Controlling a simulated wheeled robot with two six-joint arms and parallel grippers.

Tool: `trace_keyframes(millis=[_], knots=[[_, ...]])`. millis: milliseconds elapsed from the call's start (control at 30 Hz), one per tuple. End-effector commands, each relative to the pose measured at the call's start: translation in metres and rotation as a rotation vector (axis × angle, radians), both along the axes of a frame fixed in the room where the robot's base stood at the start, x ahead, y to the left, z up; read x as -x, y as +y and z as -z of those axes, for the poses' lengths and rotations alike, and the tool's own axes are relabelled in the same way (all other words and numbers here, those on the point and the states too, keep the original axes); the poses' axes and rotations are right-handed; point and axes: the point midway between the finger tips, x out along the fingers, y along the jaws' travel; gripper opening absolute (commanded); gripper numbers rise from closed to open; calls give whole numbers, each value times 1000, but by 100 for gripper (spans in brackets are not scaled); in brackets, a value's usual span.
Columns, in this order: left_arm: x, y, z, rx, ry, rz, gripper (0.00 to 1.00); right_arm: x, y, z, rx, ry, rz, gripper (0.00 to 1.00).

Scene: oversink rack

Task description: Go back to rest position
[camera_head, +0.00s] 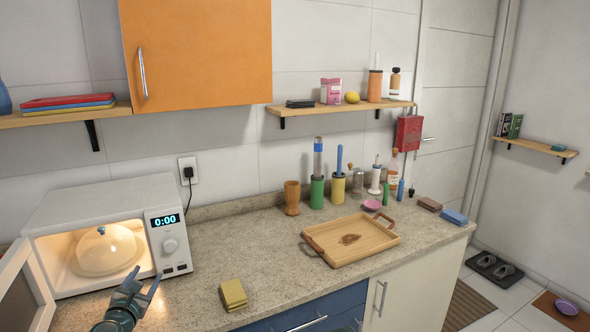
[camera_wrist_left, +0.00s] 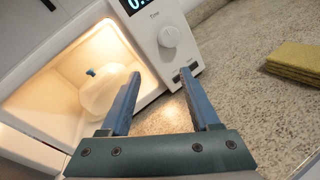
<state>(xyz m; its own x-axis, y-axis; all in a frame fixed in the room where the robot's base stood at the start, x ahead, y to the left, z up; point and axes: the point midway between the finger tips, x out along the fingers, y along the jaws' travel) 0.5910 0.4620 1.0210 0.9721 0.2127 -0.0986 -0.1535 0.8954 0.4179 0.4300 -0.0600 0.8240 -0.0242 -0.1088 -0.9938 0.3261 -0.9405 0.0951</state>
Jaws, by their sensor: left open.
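My left gripper (camera_head: 141,287) is in front of the microwave at the lower left of the head view. Its two fingers are apart and nothing is between them; the left wrist view shows the same open, empty fingers (camera_wrist_left: 158,95). The white microwave (camera_head: 172,245) stands on the counter with its door (camera_head: 28,290) open and its inside lit. A translucent dome cover with a blue knob (camera_head: 106,250) is inside; it also shows in the left wrist view (camera_wrist_left: 98,95). The gripper is apart from the cover. My right gripper is not in view.
A yellow sponge or cloth (camera_head: 233,294) lies on the counter (camera_head: 250,250) right of the gripper. A wooden tray (camera_head: 352,241) lies farther right, with several containers behind it. The open microwave door is close on the left. An orange cabinet (camera_head: 200,50) hangs above.

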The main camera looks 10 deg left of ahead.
Motion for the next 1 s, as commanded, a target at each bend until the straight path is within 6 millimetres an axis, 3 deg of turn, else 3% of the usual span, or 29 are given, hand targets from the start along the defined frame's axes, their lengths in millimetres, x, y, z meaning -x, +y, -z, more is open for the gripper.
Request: trace_keyframes(millis=[167, 333, 467, 600, 700, 800, 1000], knots=[[-27, -86, 14, -247, 133, 256, 63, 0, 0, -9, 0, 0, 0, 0], [-34, -199, 46, -617, 281, 632, 63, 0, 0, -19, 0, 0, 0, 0], [-14, -281, 78, -940, 369, 965, 63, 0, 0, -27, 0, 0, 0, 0], [30, -353, 112, -1323, 432, 1376, 63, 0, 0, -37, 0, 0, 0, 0], [68, -384, 131, -1581, 455, 1668, 63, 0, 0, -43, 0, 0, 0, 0], [103, -399, 141, -1799, 464, 1932, 63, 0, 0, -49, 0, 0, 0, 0], [147, -404, 142, -2070, 474, 2311, 63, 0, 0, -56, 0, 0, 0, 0]])
